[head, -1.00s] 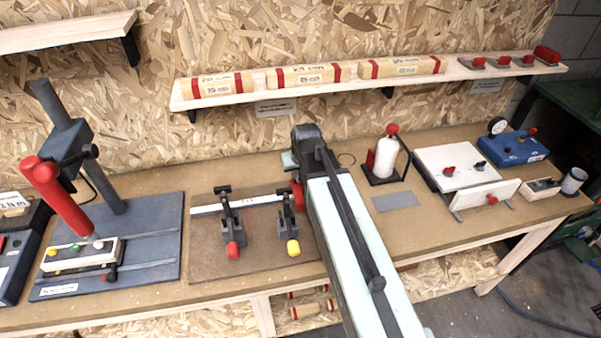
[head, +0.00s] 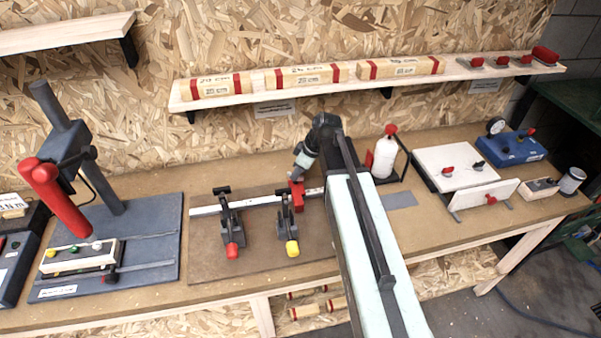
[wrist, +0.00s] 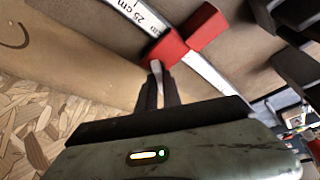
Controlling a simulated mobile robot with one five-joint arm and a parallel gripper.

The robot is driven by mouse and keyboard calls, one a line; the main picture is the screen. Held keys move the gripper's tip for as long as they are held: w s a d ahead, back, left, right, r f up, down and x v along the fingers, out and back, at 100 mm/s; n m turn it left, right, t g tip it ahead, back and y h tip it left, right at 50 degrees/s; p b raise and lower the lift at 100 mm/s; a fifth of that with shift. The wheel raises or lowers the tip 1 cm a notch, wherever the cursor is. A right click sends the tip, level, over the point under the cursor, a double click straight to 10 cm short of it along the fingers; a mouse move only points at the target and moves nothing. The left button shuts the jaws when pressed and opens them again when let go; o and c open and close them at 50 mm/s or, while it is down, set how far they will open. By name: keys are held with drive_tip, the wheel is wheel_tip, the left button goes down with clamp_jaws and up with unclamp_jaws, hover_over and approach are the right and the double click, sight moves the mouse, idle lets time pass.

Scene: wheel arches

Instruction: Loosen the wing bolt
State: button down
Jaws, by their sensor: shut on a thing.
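The red stop (head: 297,190) sits on the pale ruler rail (head: 262,201) at mid-bench. In the wrist view the red stop (wrist: 168,49) is just beyond my fingertips, and the rail (wrist: 206,71) beside it is marked 25 cm. My gripper (head: 299,172) points down at the stop from its back side. In the wrist view my gripper (wrist: 157,75) is shut on a small pale grey piece, the wing bolt (wrist: 156,67), at the stop's near face. The fingers hide most of the bolt, so its turn angle cannot be told.
Two dark toggle clamps, one with a red tip (head: 232,250) and one with a yellow tip (head: 292,248), stand in front of the rail. A white bottle (head: 385,157) in a stand is to the right. A shelf (head: 222,98) with wooden blocks runs above.

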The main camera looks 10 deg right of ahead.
drive_tip(key=n+g, duration=0.1)
drive_tip(key=n, duration=0.3)
drive_tip(key=shift+w+d+n+g, duration=0.1)
drive_tip(key=shift+w+n+g, duration=0.05)
drive_tip(key=shift+n+g, duration=0.2)
drive_tip(key=n+g, duration=0.1)
drive_tip(key=n, duration=0.3)
drive_tip(key=shift+g+y, duration=0.3)
drive_tip(key=shift+g, duration=0.05)
drive_tip(key=shift+n, duration=0.25)
drive_tip(key=c, duration=1.5)
unclamp_jaws()
drive_tip(key=shift+f, duration=0.1)
